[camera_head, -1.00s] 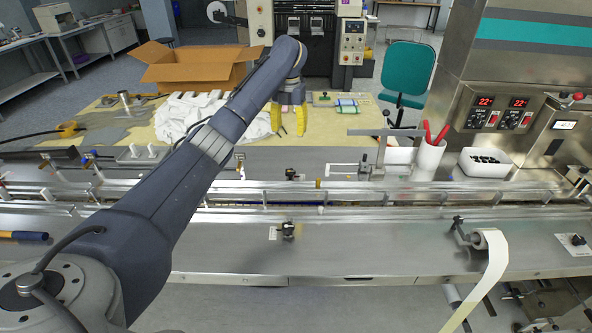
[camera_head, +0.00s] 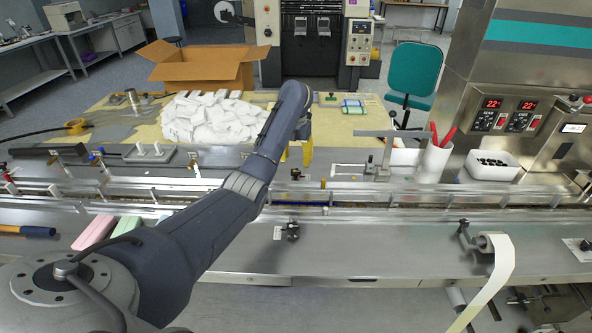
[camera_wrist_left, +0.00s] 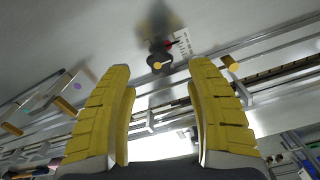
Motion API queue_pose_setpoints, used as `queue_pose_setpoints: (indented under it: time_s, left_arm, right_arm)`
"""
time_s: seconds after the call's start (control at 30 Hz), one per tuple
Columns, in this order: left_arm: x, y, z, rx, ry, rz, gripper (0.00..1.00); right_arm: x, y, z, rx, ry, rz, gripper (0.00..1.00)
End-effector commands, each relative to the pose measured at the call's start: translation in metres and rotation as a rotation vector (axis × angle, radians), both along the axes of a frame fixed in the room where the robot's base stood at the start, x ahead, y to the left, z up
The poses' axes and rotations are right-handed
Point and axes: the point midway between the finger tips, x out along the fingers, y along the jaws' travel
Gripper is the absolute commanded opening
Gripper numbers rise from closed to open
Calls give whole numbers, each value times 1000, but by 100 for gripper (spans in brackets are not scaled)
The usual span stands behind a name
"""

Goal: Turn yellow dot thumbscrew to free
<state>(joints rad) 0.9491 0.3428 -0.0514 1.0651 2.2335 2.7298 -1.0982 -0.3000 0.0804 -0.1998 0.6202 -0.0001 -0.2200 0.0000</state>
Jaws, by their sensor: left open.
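My left gripper (camera_head: 296,153) is open with its yellow fingers hanging over the far side of the machine rails. In the left wrist view the two fingers (camera_wrist_left: 155,90) are spread wide, with nothing between the pads. A small dark thumbscrew (camera_wrist_left: 157,62) with a yellow dot shows beyond the fingertips, apart from them. A white printed label (camera_wrist_left: 182,45) lies beside it. In the head view the dark thumbscrew (camera_head: 295,174) on the far rail, just below the gripper, appears to be this one. Its exact turn angle cannot be told. My right gripper is not in view.
A brass-coloured knob (camera_wrist_left: 232,63) stands right of the thumbscrew. Clear guide rails (camera_head: 400,195) run across the machine. Another dark thumbscrew (camera_head: 292,230) sits on the near plate. A metal post fixture (camera_head: 383,160) stands to the right. Pink (camera_head: 94,232) and green (camera_head: 126,225) bars lie at left.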

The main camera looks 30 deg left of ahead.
Motion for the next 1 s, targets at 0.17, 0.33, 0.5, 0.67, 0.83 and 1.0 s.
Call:
queue_pose_setpoints:
  time_s: [0.17,0.33,0.5,0.67,0.83,1.0]
  left_arm:
    - [0,0,-25,-1,1,0,56]
    - [0,0,-40,-1,1,-1,56]
    - [0,0,-49,0,0,1,56]
    - [0,0,-51,1,-1,0,56]
    - [0,0,-51,0,-1,0,56]
    - [0,0,-51,0,-1,0,44]
  right_arm:
    - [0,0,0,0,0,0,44]
    - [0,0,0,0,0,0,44]
    - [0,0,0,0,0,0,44]
    - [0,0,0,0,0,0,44]
    - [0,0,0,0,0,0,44]
    - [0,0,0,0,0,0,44]
